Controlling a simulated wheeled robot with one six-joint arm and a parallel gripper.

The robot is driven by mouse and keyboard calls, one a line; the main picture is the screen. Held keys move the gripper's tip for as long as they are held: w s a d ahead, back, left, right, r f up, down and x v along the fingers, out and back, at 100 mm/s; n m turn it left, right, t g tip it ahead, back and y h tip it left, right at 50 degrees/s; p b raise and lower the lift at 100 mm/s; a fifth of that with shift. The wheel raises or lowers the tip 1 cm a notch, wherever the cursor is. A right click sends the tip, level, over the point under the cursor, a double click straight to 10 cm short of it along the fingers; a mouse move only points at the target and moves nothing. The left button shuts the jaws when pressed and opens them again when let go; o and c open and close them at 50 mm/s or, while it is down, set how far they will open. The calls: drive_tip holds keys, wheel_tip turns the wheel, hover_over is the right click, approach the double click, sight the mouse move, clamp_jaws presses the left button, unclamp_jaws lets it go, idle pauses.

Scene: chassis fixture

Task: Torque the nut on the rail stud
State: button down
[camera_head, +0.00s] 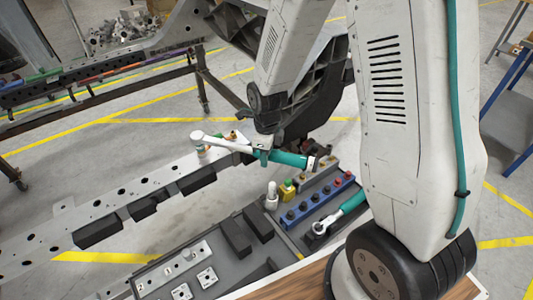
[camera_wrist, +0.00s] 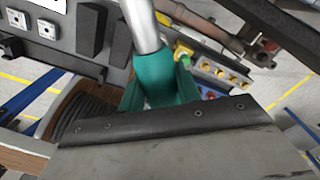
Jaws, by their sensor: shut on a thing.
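My gripper (camera_head: 264,152) is shut on the teal handle of a torque wrench (camera_head: 228,145). The wrench lies nearly level, its pale shaft reaching left. Its head is over the far right end of the perforated grey rail (camera_head: 75,222), with a light socket-like end pointing down. Small brass-coloured parts show just right of the head. The nut and stud cannot be made out, and I cannot tell whether the socket sits on them. In the wrist view, the wrench's teal grip (camera_wrist: 155,80) and silver shaft run upward from my gripper (camera_wrist: 160,98).
A tray (camera_head: 222,232) below the rail holds black blocks and white plates. Beside it are a blue socket rack (camera_head: 312,205), a yellow block (camera_head: 287,190) and another teal-handled tool (camera_head: 340,213). A dark frame stands behind on the left. A blue-framed cart (camera_head: 512,110) is at right.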

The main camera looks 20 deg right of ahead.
drive_tip(key=shift+r, duration=3.55)
